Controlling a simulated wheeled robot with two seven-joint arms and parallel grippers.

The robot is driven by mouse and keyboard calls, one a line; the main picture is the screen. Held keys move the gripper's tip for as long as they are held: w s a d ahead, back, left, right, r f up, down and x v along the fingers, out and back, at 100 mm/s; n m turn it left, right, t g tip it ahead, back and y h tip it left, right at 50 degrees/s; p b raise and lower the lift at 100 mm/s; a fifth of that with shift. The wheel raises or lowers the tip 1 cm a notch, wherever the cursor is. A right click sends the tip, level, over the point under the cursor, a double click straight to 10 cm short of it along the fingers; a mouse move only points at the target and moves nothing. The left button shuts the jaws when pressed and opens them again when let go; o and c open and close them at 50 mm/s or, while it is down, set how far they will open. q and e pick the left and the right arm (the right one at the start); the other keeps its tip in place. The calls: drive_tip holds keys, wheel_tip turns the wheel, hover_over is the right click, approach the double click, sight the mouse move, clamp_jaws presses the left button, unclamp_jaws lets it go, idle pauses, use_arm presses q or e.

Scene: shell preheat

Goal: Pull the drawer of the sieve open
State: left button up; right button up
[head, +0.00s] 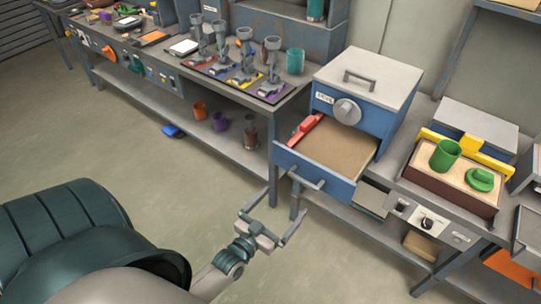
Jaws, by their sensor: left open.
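The sieve (392,77) is a blue box with a grey lid, a lid handle and a round grey knob (347,111) on its front. It stands on the bench at the right. Its drawer (338,188) is pulled out toward me, with a blue front and a grey bar handle (306,181). Tan material (338,146) fills most of the drawer, and a red object (305,129) lies along its left side. My left gripper (289,202) is open and empty, in front of and below the handle, seemingly apart from it. My right gripper is not in view.
Right of the sieve, a tan-topped box (450,180) bears a green cup (445,154) and a green knobbed piece (480,180). At the left, a long bench holds several grey stands and a teal cup (295,61). A blue object (173,131) lies low. The floor between is open.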

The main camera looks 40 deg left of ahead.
use_arm(q)
drive_tip(key=shift+s+b, duration=0.5)
drive_tip(key=shift+s, duration=2.2)
drive_tip(key=s+d+f+g, duration=0.1)
drive_tip(key=s+f+g, duration=0.2)
drive_tip(key=f, duration=0.7)
drive_tip(key=s+d+f+m+g, duration=0.15)
drive_tip(key=s+f, duration=0.25)
drive_tip(key=f, duration=0.6)
drive_tip(key=s+d+f+n+g, duration=0.1)
drive_tip(key=s+f+g, duration=0.2)
drive_tip(key=f, duration=0.7)
drive_tip(key=s+f+m+g, duration=0.1)
drive_tip(key=s+f+g, duration=0.3)
drive_tip(key=s+f, duration=0.5)
drive_tip(key=s+f+m+g, duration=0.1)
drive_tip(key=s+f+g, duration=0.4)
drive_tip(key=s+f, duration=0.5)
drive_tip(key=s+d, duration=0.1)
drive_tip(key=s, duration=0.7)
drive_tip(key=shift+s+f, duration=0.25)
